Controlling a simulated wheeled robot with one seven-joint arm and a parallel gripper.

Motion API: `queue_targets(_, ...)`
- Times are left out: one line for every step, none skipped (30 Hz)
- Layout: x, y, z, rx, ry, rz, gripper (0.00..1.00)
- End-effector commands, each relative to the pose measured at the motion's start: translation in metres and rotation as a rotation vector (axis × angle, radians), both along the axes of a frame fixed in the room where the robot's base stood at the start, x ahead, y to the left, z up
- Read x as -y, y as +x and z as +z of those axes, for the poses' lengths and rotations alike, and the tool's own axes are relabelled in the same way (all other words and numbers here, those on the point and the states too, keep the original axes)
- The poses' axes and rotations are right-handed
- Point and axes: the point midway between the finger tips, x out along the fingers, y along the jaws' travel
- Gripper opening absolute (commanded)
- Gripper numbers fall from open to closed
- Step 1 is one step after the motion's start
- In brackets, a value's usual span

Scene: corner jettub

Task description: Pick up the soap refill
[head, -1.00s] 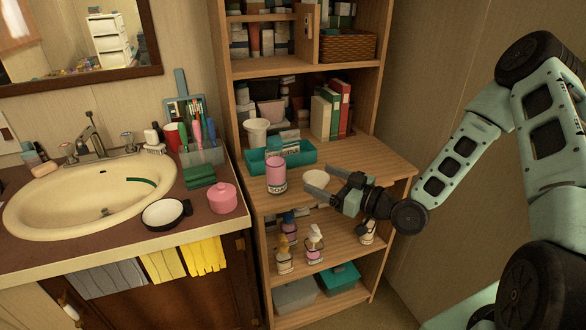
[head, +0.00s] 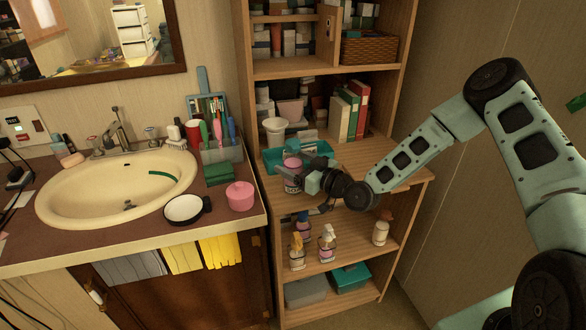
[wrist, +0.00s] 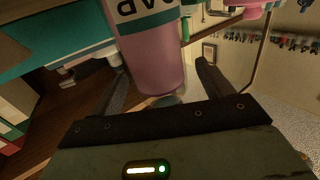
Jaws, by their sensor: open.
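The soap refill is a pink bottle (head: 292,184) with a pale label and dark lettering, standing on the shelf unit's counter-height board. In the wrist view the pink bottle (wrist: 152,58) shows large, upside down, between my two fingers. My gripper (head: 304,182) is open at the bottle's right side. In the wrist view my gripper (wrist: 162,72) has one finger on each side of the bottle, with a visible gap at the right finger. I cannot tell whether the left finger touches it. The bottle's right side is partly hidden by my gripper in the head view.
A teal tray (head: 318,150) stands close behind the bottle, with a white cup (head: 275,130) behind it. Books (head: 349,112) stand at the back right. Pump bottles (head: 327,242) stand on the shelf below. The sink counter (head: 110,236) is at left.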

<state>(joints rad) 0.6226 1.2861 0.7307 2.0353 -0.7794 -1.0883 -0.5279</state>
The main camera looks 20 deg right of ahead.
Motion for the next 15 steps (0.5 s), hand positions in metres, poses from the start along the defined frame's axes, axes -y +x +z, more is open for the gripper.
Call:
queue_targets(-0.006,0.006,0.002,-0.001,0.002,0.000,0.79)
queue_targets(-0.007,0.010,0.002,0.001,0.001,-0.001,0.79)
queue_targets(-0.009,0.014,0.002,0.001,0.001,-0.001,0.79)
queue_targets(-0.011,0.016,0.001,0.000,0.000,-0.001,0.79)
queue_targets(-0.012,0.018,0.001,0.000,0.000,-0.001,0.79)
queue_targets(-0.014,0.020,0.001,0.000,0.000,-0.001,0.79)
queue_targets(-0.014,0.021,0.000,0.000,0.000,-0.001,0.79)
queue_targets(-0.014,0.022,0.000,0.001,-0.001,-0.001,0.79)
queue_targets(-0.014,0.022,0.000,0.001,-0.001,-0.001,0.79)
queue_targets(-0.014,0.022,0.000,0.001,-0.001,-0.001,0.79)
queue_targets(-0.014,0.022,0.000,0.001,-0.001,-0.001,0.79)
queue_targets(-0.014,0.022,0.000,0.001,-0.001,-0.001,0.79)
queue_targets(-0.014,0.022,0.000,0.001,-0.001,-0.001,0.79)
queue_targets(-0.014,0.022,0.000,0.001,-0.001,-0.001,0.76)
queue_targets(-0.014,0.022,0.000,0.001,-0.001,-0.001,0.65)
